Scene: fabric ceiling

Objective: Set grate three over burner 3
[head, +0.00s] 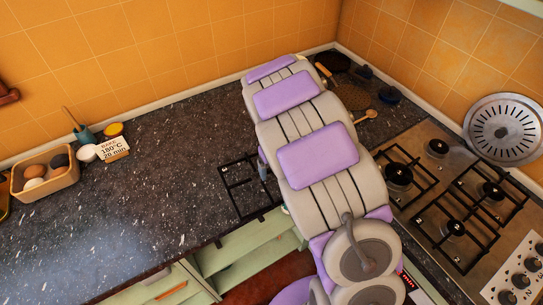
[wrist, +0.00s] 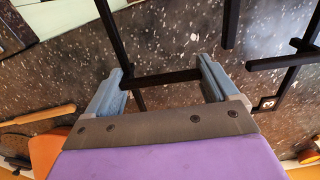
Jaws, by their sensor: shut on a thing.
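A black grate (head: 238,183) is at the front of the dark counter, left of my arm; I cannot tell whether it touches the counter. In the wrist view, the blue fingers of my gripper (wrist: 163,76) are at both ends of a black grate bar (wrist: 165,79), holding it. A small tag reading 3 (wrist: 267,103) shows on the grate. My arm hides part of the grate in the head view. The hob (head: 415,215) is at the right. One burner (head: 437,148) at its back is bare; the other visible burners have black grates. Burner numbers are not readable.
A round metal disc (head: 503,130) leans on the wall behind the hob. Pans (head: 352,95) and a wooden spoon (head: 367,116) lie in the back corner. An egg basket (head: 45,176) and recipe card (head: 114,148) stand left. The middle counter is clear. A green drawer (head: 245,245) is below.

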